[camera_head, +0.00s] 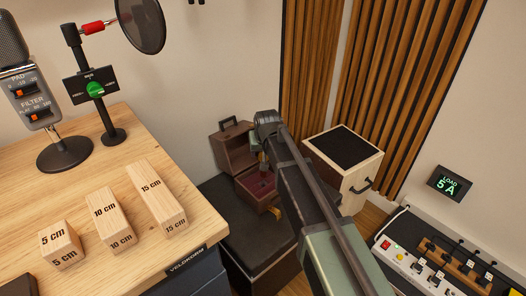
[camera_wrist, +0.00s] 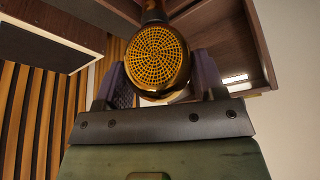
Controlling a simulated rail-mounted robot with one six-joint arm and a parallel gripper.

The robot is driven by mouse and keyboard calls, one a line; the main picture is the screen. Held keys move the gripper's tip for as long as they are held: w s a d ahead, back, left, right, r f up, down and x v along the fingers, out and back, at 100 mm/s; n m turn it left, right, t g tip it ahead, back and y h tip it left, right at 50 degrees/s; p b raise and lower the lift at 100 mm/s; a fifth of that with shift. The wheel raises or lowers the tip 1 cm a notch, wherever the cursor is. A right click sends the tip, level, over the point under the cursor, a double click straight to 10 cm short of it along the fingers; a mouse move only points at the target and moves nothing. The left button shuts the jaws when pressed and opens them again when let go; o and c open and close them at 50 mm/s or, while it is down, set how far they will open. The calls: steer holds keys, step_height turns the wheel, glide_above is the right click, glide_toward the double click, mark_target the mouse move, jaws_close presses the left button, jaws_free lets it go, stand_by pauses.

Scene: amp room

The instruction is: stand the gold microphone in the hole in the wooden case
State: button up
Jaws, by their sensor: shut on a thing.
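The wooden case (camera_head: 231,148) stands open on a dark surface beyond the desk, its lid raised at the back and its inside reddish. My gripper (camera_head: 266,166) is over the case opening, reaching in from the right. In the wrist view my gripper (camera_wrist: 160,78) is shut on the gold microphone (camera_wrist: 157,55), with a purple-padded finger on each side of its round mesh head.
A box with a black top (camera_head: 345,147) stands close right of the case. The desk (camera_head: 105,135) at left holds blocks marked 5, 10 and 15 cm, a microphone (camera_head: 35,98) and a stand with a pop filter (camera_head: 141,22). A switch panel (camera_head: 425,262) lies at lower right.

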steer(key=shift+r, duration=0.1)
step_height(320, 180, down, 8)
steer(key=b, duration=0.7)
steer(key=shift+b, duration=0.4)
steer(key=o, duration=1.4)
steer(key=shift+o, duration=0.2)
steer(key=a+p+v, duration=0.1)
steer(key=p+v, duration=0.9)
steer(key=shift+s+d+r, duration=0.25)
steer(key=shift+d+r, duration=0.1)
steer(key=shift+d, duration=0.15)
